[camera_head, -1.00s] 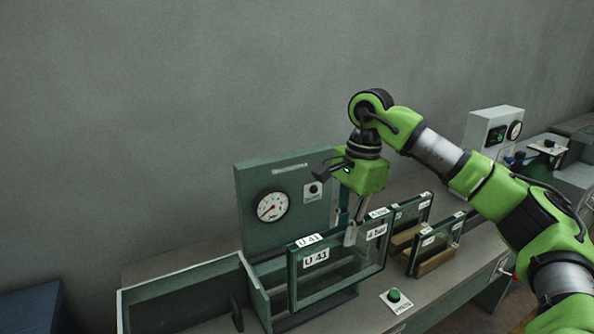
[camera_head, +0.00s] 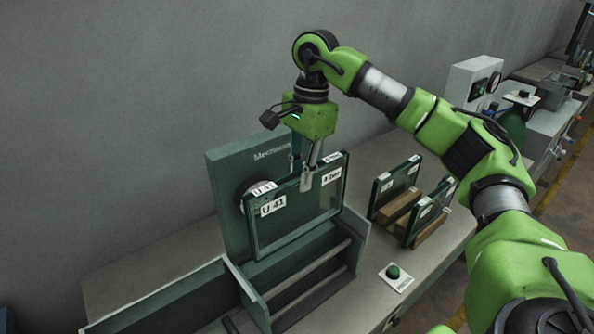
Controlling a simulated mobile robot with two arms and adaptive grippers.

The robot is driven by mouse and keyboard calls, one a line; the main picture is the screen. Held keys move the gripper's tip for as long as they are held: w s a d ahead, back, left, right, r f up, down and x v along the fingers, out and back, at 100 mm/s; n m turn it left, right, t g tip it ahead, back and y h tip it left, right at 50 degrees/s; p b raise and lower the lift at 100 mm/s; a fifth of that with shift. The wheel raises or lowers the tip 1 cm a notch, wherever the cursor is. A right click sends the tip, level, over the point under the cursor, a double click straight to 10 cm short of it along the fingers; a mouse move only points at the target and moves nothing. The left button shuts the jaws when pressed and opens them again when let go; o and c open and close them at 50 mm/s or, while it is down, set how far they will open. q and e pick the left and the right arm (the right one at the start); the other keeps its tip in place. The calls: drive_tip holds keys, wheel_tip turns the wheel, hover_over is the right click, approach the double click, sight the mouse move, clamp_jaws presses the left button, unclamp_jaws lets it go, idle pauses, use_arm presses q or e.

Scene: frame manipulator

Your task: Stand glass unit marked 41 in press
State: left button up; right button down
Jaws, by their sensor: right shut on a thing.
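The glass unit marked 41 (camera_head: 294,208) is a clear pane with a dark green frame and white labels reading "U 41". My right gripper (camera_head: 309,182) is shut on its top edge and holds it upright, raised above the press. The press (camera_head: 362,246) is a dark green open-topped frame with bars across its bed, below and in front of the unit. Its back panel (camera_head: 228,170) stands behind, with a gauge (camera_head: 243,190) partly hidden by the unit. My left gripper is not in view.
Other glass units (camera_head: 433,207) stand in a wooden rack (camera_head: 400,206) to the right of the press. A green button on a white plate (camera_head: 394,275) sits on the bench at the front right. A green tray-like compartment (camera_head: 160,310) adjoins the press at left. A grey wall is behind.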

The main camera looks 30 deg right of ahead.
sight(305, 210)
wheel_tip(305, 210, down, 7)
drive_tip(key=b, duration=0.4)
drive_tip(key=shift+w+r, duration=0.1)
drive_tip(key=shift+r, duration=0.05)
drive_tip(key=shift+f+b, duration=5.7)
drive_tip(key=shift+f, duration=2.35)
drive_tip(key=c, duration=1.9)
unclamp_jaws()
drive_tip(key=shift+f, duration=0.15)
drive_tip(key=r, duration=0.4)
drive_tip(key=d+r, duration=0.1)
drive_tip(key=r, duration=0.7)
drive_tip(key=shift+d+r, duration=0.1)
drive_tip(key=shift+d, duration=0.05)
